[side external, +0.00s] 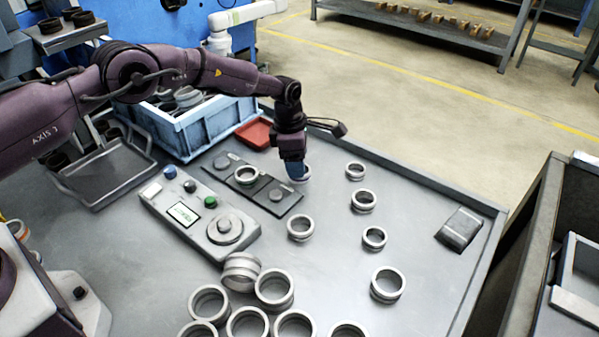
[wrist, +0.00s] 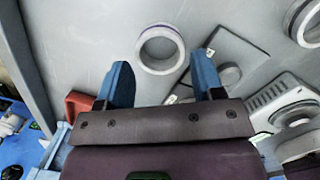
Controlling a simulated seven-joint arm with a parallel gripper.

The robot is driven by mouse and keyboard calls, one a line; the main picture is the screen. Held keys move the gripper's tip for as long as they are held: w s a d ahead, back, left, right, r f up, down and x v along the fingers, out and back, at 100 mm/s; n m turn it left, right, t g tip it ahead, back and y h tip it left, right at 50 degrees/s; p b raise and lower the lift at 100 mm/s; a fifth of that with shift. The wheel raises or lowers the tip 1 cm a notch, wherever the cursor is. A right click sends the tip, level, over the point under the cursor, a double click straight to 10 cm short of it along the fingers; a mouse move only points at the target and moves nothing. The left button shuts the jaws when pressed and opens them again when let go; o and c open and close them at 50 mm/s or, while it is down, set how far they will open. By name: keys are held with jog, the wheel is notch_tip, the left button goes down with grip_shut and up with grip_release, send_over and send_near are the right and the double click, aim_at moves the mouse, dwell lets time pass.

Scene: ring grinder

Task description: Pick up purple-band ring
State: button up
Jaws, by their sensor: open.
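A grey metal ring with a thin purple band (wrist: 143,58) lies on the table in the wrist view, just beyond and between my fingertips. In the side view the ring (side external: 307,174) is partly hidden behind my blue fingers. My gripper (side external: 297,174) points down beside it, low over the table. The wrist view shows my gripper (wrist: 162,66) open, its two blue fingers apart with nothing held between them. I cannot tell the exact height of the fingertips above the ring.
Several loose rings (side external: 374,238) lie to the right and front. A dark fixture plate (side external: 277,211) holding a ring and a control box (side external: 223,250) lie left of my gripper. A blue crate (side external: 200,135) and a red tray (side external: 254,133) stand behind. Bare table surrounds the rings.

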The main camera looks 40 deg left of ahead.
jog(key=shift+w+d+f, duration=0.1)
jog(key=shift+f, duration=0.6)
jog(key=shift+w+d+f, duration=0.1)
jog(key=shift+f, duration=0.6)
jog(key=c, duration=0.6)
jog(key=shift+c, duration=0.2)
